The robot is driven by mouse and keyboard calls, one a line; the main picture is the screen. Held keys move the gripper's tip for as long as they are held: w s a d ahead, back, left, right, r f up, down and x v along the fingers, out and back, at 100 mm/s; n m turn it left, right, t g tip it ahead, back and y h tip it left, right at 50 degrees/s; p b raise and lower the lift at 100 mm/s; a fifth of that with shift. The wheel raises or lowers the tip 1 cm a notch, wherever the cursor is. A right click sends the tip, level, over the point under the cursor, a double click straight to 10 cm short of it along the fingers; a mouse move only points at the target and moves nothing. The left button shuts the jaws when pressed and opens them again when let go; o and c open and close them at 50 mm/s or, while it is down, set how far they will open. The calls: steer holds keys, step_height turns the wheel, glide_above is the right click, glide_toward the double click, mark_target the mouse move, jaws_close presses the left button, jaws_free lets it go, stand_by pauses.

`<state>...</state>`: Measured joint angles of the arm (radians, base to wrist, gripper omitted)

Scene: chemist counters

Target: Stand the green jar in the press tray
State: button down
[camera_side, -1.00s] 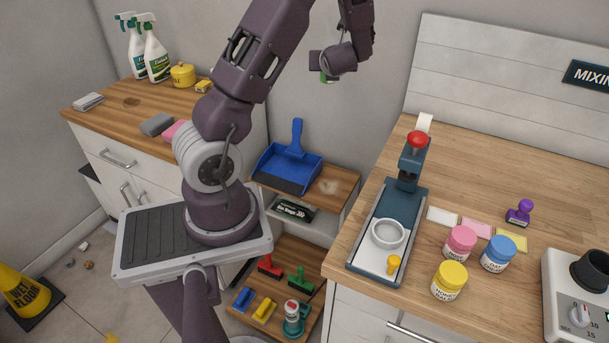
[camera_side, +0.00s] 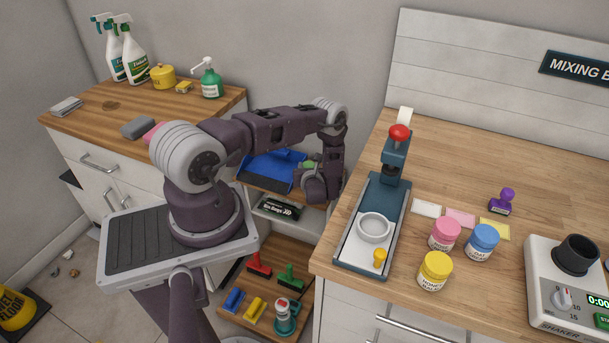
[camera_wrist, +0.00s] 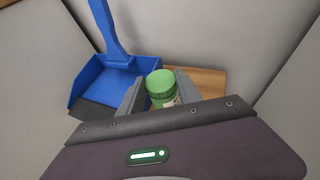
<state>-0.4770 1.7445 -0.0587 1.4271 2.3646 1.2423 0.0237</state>
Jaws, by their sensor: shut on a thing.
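The green jar (camera_wrist: 161,88) is between the fingers of my gripper (camera_wrist: 163,100) in the wrist view, with a green lid and a pale label. In the side view only a bit of the green jar (camera_side: 309,165) shows, at my gripper (camera_side: 318,172), which is shut on it. My gripper is in front of the low shelf, left of the right-hand counter. The press tray (camera_side: 352,253) is the pale bed of the dark teal press on that counter, well right of my gripper. A white ring (camera_side: 374,227) and a small yellow knobbed piece (camera_side: 380,257) are in it.
Pink (camera_side: 445,234), blue (camera_side: 482,242) and yellow (camera_side: 435,271) jars stand right of the press. The press column (camera_side: 394,160) with its red knob rises at the tray's back. A blue dustpan (camera_side: 270,172) lies on the shelf beside my gripper. A shaker (camera_side: 577,290) stands far right.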

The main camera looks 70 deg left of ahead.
steer(key=shift+f, duration=1.75)
steer(key=shift+f, duration=0.1)
steer(key=c, duration=1.1)
jaws_free()
steer(key=v, duration=0.3)
steer(key=shift+d+r, duration=0.1)
steer(key=shift+r, duration=0.25)
steer(key=shift+o, duration=0.3)
step_height(320, 180, up, 7)
steer(key=shift+f, duration=0.2)
